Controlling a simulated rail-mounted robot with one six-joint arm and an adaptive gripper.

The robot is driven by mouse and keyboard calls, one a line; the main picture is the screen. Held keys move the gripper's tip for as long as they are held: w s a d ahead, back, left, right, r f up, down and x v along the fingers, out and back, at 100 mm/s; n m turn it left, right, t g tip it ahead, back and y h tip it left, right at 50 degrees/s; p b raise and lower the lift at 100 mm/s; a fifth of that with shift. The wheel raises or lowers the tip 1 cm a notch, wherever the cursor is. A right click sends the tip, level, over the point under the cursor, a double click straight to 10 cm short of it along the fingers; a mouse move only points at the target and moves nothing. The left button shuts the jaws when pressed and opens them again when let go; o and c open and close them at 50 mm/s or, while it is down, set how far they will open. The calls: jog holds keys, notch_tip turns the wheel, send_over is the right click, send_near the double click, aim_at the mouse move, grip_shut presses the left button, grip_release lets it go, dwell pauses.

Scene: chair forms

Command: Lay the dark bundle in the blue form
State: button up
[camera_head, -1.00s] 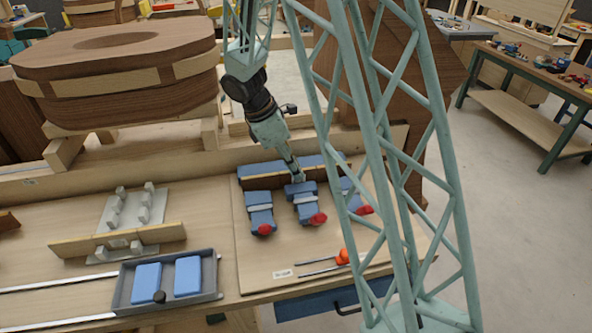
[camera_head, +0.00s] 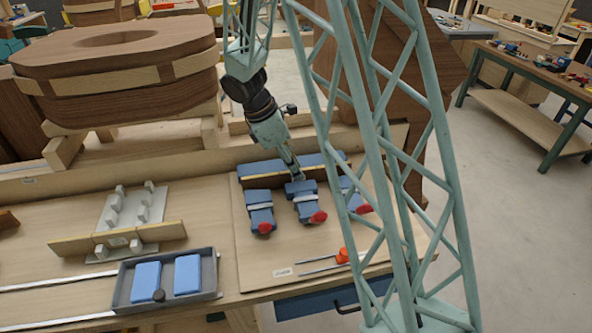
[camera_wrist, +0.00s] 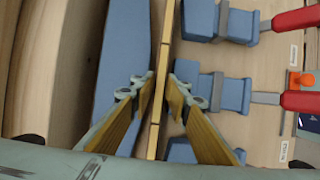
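The dark bundle (camera_head: 262,183) is a thin dark strip with a light edge, standing on edge along the front of a long blue block of the blue form (camera_head: 252,169). In the wrist view its light edge (camera_wrist: 157,112) runs top to bottom, between the long blue block (camera_wrist: 122,60) and several blue clamps with red handles. My gripper (camera_head: 297,179) is down at the bundle near the middle clamp (camera_head: 304,202). In the wrist view my gripper's fingers (camera_wrist: 160,88) straddle the bundle, one on each side. Whether the pads press on it is unclear.
A left clamp (camera_head: 260,211) and a partly hidden right clamp stand in front of the bundle. A grey tray (camera_head: 212,272) with two blue blocks and a grey pegged rack (camera_head: 130,222) are at left. An orange-handled tool (camera_head: 343,256) lies near the front edge.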

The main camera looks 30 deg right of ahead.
jog(key=shift+o, duration=0.9)
jog(key=shift+r, duration=0.1)
jog(key=v, duration=1.2)
jog(key=shift+s, duration=0.1)
jog(key=s+a+r+m+t+y+b, duration=0.1)
jog(key=s+a+r+m, duration=0.25)
jog(key=s+r, duration=0.45)
jog(key=s+a+r+m+t+y+b, duration=0.1)
jog(key=s+a+r+m+b, duration=0.25)
jog(key=s, duration=0.65)
jog(key=s+a+r+m+t+y, duration=0.1)
jog(key=s+a+m, duration=0.2)
jog(key=s, duration=0.6)
jog(key=s+a+r+m+t+y, duration=0.1)
jog(key=s+a+r+m+t, duration=0.1)
jog(key=s, duration=0.8)
jog(key=shift+a+m, duration=0.6)
jog(key=shift+m, duration=0.6)
